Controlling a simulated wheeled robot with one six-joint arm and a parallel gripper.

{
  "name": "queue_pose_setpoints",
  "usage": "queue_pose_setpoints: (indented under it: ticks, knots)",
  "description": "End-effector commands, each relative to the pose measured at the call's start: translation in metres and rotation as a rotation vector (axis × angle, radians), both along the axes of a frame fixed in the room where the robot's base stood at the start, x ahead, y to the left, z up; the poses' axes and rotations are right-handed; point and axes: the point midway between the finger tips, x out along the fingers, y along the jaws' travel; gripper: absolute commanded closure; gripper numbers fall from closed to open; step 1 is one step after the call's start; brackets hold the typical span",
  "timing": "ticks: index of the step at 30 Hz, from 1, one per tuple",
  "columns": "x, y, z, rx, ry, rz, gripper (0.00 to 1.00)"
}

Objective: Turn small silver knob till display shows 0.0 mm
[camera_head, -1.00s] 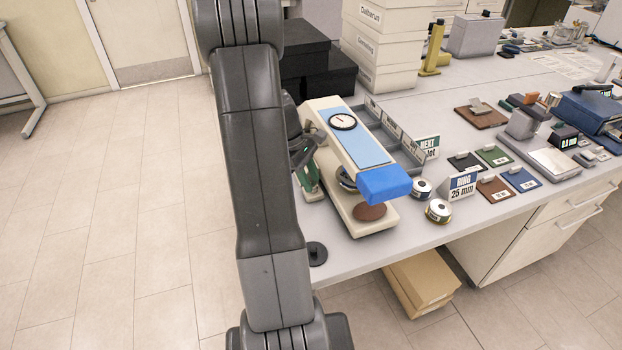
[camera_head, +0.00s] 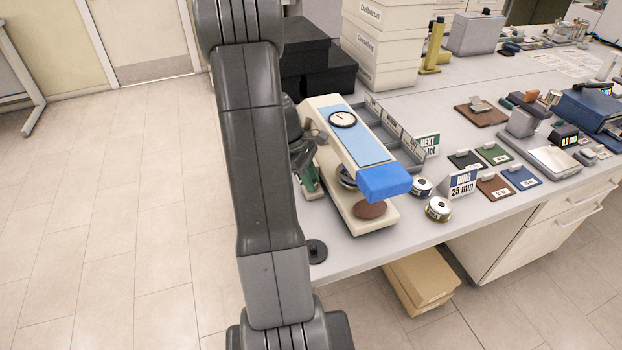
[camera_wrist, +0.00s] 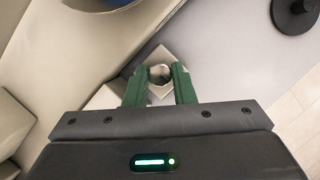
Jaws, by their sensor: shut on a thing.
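The beige tester (camera_head: 385,214) with a blue top panel and blue front pad stands at the bench's near left. Its round white dial (camera_head: 343,119) is on top, with a dark needle. My gripper, with green fingers (camera_head: 308,178), is low at the tester's left side, partly behind my arm. In the wrist view my gripper (camera_wrist: 159,80) is shut on the small silver knob (camera_wrist: 160,72), one finger on each side. The knob is hidden in the head view. A small black display (camera_head: 565,136) with white characters stands at the right; its reading is too small to tell.
A black round-based item (camera_head: 317,252) stands by the bench's near edge. A grey divided tray (camera_head: 400,142) is behind the tester. Tape-like rings (camera_head: 438,210), a RING 25 mm sign (camera_head: 462,185) and coloured cards (camera_head: 522,178) lie to its right. Black boxes (camera_head: 318,70) stand behind.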

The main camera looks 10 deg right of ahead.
Motion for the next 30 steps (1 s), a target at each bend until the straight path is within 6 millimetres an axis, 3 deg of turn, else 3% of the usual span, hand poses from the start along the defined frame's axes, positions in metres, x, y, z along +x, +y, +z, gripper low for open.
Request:
queue_pose_setpoints:
  ticks: [18, 30]
  knots:
    - [-0.0024, 0.0010, 0.0004, -0.001, -0.003, 0.482, 1.00]
    - [-0.0033, 0.0007, 0.0010, -0.001, -0.002, 0.682, 1.00]
